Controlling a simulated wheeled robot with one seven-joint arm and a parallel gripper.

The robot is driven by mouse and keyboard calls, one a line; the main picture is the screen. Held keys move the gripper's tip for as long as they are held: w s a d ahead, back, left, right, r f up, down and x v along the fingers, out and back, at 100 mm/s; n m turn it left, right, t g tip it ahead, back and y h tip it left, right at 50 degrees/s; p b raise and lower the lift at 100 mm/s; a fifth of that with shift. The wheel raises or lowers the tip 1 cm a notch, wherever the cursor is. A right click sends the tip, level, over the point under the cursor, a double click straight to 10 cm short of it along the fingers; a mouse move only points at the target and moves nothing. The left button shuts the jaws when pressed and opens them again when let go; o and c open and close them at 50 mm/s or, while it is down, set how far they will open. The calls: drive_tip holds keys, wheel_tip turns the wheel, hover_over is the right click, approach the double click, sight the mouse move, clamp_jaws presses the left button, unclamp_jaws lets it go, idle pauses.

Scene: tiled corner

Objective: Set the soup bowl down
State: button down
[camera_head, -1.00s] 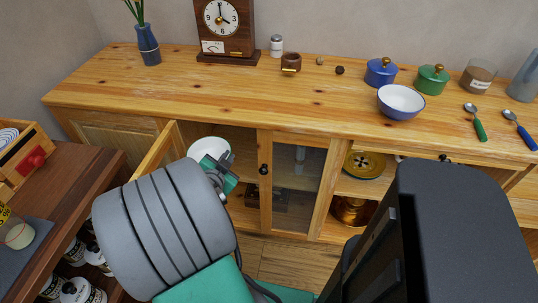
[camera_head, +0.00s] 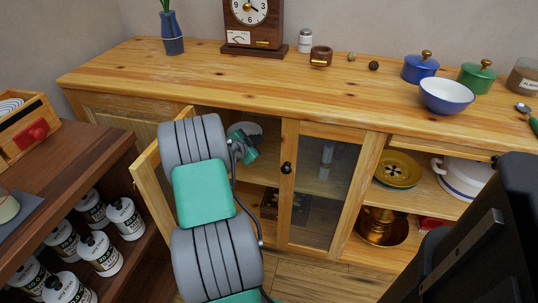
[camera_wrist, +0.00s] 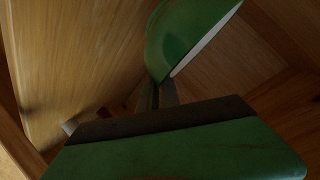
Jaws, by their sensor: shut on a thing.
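The soup bowl (camera_wrist: 185,35), green outside with a pale rim, is in my gripper (camera_wrist: 160,93). The wrist view shows it tilted, close to the fingers, with wooden panels around it. I cannot tell whether the bowl touches a shelf.
The open wooden door (camera_head: 152,190) stands left of my arm. A closed glass door (camera_head: 322,180) is to the right. A blue bowl (camera_head: 446,97), blue pot (camera_head: 420,68) and green pot (camera_head: 477,78) stand on top. Yellow plates (camera_head: 398,168) lie on a shelf further right.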

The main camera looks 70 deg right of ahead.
drive_tip(key=shift+f+b, duration=0.5)
drive_tip(key=shift+f, duration=1.75)
drive_tip(key=shift+f, duration=0.1)
drive_tip(key=c, duration=1.5)
unclamp_jaws()
drive_tip(key=shift+c, duration=0.2)
drive_tip(key=shift+a+r, duration=0.15)
drive_tip(key=shift+r, duration=0.05)
drive_tip(key=p+v, duration=0.1)
drive_tip(key=v, duration=0.5)
drive_tip(key=shift+a+p, duration=0.15)
drive_tip(key=shift+p, duration=0.15)
drive_tip(key=shift+a+r, duration=0.1)
drive_tip(key=shift+a, duration=0.3)
